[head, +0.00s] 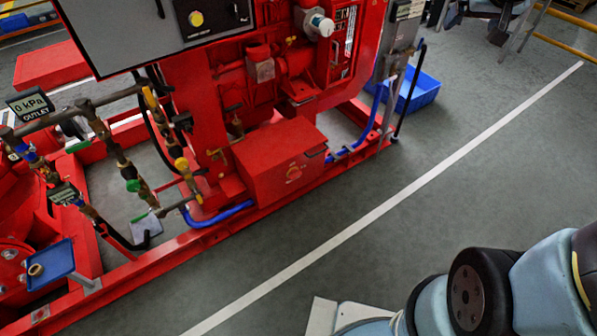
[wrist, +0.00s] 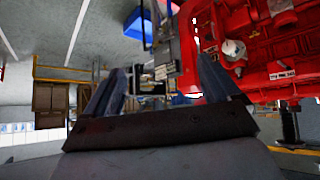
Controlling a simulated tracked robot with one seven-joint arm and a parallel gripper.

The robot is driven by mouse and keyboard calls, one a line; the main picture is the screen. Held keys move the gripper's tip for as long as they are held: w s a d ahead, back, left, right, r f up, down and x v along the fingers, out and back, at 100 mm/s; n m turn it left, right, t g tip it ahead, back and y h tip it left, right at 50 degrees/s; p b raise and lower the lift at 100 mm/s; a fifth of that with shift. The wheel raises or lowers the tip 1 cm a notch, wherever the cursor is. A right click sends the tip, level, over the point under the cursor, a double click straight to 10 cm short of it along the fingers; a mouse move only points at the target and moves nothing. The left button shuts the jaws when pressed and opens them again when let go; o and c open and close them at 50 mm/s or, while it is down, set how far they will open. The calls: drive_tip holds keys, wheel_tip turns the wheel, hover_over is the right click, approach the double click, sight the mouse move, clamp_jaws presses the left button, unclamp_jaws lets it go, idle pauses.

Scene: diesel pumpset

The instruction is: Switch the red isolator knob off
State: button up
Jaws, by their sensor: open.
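A red box (head: 283,163) sits low on the red pumpset frame in the head view. The head view shows my arm at the lower right, but not my gripper.
The red engine (wrist: 255,40) fills the right of the wrist view. Valves and hoses (head: 130,175) crowd the left of the pumpset. A blue tray (head: 50,263) lies at the lower left. A blue crate (head: 415,92) stands behind the frame. The grey floor (head: 400,215) in front is clear.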

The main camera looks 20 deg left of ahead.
drive_tip(key=w+a+f+n+t+y, duration=0.1)
drive_tip(key=w+a+f, duration=0.5)
drive_tip(key=w, duration=0.4)
drive_tip(key=w+a+f+n+t+y, duration=0.1)
drive_tip(key=w+a+f, duration=0.4)
drive_tip(key=w+f, duration=0.35)
drive_tip(key=w+a+f+n+y, duration=0.1)
drive_tip(key=w+a+f, duration=0.25)
drive_tip(key=f, duration=0.35)
drive_tip(key=w+a+f+n+t+y, duration=0.1)
drive_tip(key=w+a+f, duration=0.1)
drive_tip(key=a+f, duration=0.35)
drive_tip(key=w+a+f+y, duration=0.1)
drive_tip(key=w+a+f, duration=0.15)
drive_tip(key=f, duration=0.55)
drive_tip(key=n+y, duration=0.4)
drive_tip(key=y, duration=0.4)
approach(295, 175)
drive_tip(key=x, duration=0.8)
drive_tip(key=shift+w+a+f, duration=0.1)
drive_tip(key=shift+w+f, duration=0.05)
drive_tip(key=shift+w, duration=0.1)
